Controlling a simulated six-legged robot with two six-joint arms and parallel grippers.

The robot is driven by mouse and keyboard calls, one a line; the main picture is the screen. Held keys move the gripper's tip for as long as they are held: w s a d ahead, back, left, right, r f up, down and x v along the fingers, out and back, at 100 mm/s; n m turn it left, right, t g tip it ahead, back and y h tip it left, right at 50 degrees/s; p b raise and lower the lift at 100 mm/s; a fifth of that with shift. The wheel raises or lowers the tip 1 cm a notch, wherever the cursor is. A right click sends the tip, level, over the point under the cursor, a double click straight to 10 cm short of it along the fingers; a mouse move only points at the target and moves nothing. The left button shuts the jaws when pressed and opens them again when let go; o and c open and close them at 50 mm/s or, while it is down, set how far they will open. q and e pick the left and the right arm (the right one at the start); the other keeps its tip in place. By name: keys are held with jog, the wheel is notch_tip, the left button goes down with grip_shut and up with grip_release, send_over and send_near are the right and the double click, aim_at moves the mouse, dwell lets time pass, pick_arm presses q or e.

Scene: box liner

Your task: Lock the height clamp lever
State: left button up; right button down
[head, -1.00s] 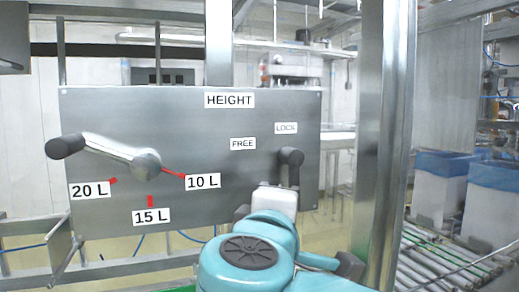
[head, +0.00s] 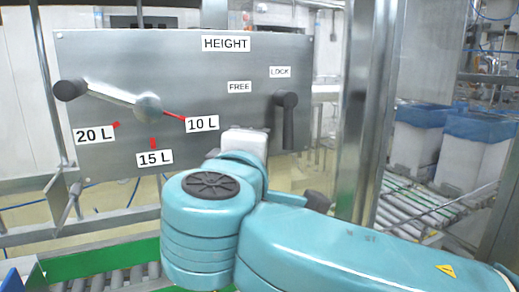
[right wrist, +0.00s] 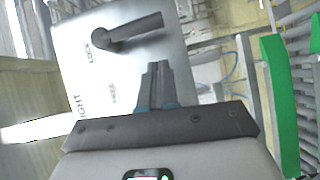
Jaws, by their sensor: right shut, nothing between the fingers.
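The dark clamp lever (head: 287,122) is on the right part of the grey HEIGHT panel (head: 215,75). Its thick rounded end is at the top, below the LOCK label (head: 280,72), and its narrower bar hangs straight down. The FREE label (head: 240,87) is to its upper left. In the right wrist view the lever (right wrist: 130,32) lies just beyond my right gripper (right wrist: 158,66). Those fingers are shut and empty, with a visible gap to the lever. In the head view my right wrist is below and left of the lever and hides the fingers. My left gripper is out of view.
A crank with a dark knob (head: 70,90) points to the 10 L mark on the panel's left side. A steel post (head: 366,110) stands right of the panel. Roller conveyors and white bins with blue liners (head: 480,125) are at the right.

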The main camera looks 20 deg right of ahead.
jog(key=b+v, duration=0.1)
jog(key=v, duration=0.8)
jog(key=w+a+f+n+g+y, duration=0.2)
jog(key=w+f, duration=0.1)
jog(key=f, duration=0.9)
jog(key=w+a+f+n+g+y, duration=0.1)
jog(key=w+a+f+g+y, duration=0.15)
jog(key=f, duration=0.85)
jog(key=w+a+f+n+g+y, duration=0.1)
jog(key=w+f+n+g+y, duration=0.15)
jog(key=f, duration=0.95)
jog(key=s+f+m+g+y, duration=0.2)
jog(key=s+f+g, duration=0.1)
jog(key=f, duration=0.7)
jog(key=s+f+m+g+y, duration=0.1)
jog(key=s+f+m+g, duration=0.2)
jog(key=f, duration=0.7)
jog(key=s+d+f+m+g+y, duration=0.1)
jog(key=s+d+f+m+y, duration=0.2)
jog(key=s+f+m, duration=1)
notch_tip(320, 180, down, 3)
jog(key=s+d, duration=0.1)
jog(key=d, duration=0.1)
jog(key=shift+d+r+p, duration=0.15)
jog(key=shift+d+p, duration=0.2)
